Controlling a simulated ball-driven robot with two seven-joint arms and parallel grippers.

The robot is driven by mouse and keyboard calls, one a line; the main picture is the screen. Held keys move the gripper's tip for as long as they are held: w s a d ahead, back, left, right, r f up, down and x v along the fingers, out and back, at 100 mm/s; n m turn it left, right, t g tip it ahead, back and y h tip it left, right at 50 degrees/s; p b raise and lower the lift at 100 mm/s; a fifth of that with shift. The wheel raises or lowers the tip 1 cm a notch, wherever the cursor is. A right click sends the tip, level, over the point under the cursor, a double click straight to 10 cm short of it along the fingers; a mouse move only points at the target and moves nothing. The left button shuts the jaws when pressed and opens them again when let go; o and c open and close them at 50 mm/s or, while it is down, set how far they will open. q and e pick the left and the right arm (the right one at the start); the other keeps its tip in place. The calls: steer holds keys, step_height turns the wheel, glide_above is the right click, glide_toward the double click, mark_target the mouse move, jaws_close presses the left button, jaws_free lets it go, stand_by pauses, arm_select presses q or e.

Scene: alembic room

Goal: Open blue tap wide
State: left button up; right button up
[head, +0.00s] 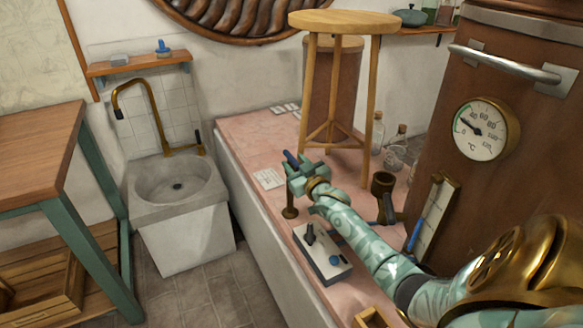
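A blue lever handle (290,158) shows at the fingers of my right gripper (304,170), above the pink bench. A brass post with a round foot (290,208) shows just below the gripper. The gripper hides how the blue lever and the brass post join. The teal fingers are beside or around the blue lever; I cannot tell whether they touch it or are closed on it. My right arm reaches in from the lower right. My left gripper is out of view.
A switch box (322,254) with a blue button stands on the pink bench (240,128) in front of the gripper. A wooden stool (345,20) stands behind it. A copper boiler with a gauge (486,129) is at right. A sink (175,187) with a brass faucet is at left.

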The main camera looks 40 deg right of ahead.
steer(key=shift+w+d, duration=0.2)
steer(key=shift+w, duration=0.3)
steer(key=shift+r, duration=0.1)
steer(key=shift+c, duration=0.3)
jaws_close()
